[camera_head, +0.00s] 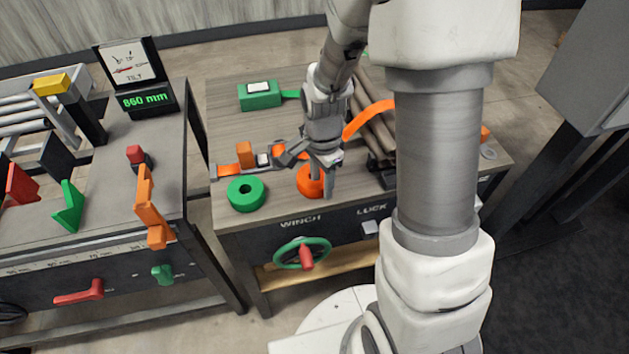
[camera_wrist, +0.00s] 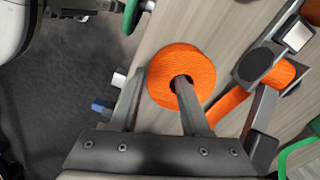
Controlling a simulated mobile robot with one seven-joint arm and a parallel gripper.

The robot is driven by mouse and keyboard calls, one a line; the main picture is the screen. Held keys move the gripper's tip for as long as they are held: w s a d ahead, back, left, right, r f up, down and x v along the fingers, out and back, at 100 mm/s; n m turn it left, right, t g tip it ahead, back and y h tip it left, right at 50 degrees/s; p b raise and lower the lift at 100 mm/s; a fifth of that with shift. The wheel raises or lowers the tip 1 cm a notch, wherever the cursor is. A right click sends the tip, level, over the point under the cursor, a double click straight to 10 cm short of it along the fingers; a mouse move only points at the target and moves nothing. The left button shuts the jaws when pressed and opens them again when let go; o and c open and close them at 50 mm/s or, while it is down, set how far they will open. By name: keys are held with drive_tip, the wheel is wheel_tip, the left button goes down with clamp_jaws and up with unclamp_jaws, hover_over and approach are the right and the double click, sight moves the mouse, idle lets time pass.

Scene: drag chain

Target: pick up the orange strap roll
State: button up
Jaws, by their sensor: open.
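The orange strap roll (camera_head: 306,184) lies flat near the front edge of the wooden-topped bench, partly hidden by my gripper in the head view. The wrist view shows it from above as a thick ring (camera_wrist: 196,62) with a dark centre hole. My gripper (camera_head: 323,184) is open and points down at it. In the wrist view the fingertips (camera_wrist: 161,76) straddle the left part of the ring: one tip appears over the hole, the other beside the outer left edge. I cannot tell how deep the tips reach or whether they touch the roll.
A green roll (camera_head: 236,199) lies left of the orange one. An orange strap with a metal ratchet (camera_wrist: 262,110) lies close to the right in the wrist view. A green winch wheel (camera_head: 283,250) sits on the bench front. A green box (camera_head: 260,101) stands farther back.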

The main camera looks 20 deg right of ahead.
clamp_jaws()
idle(0.4)
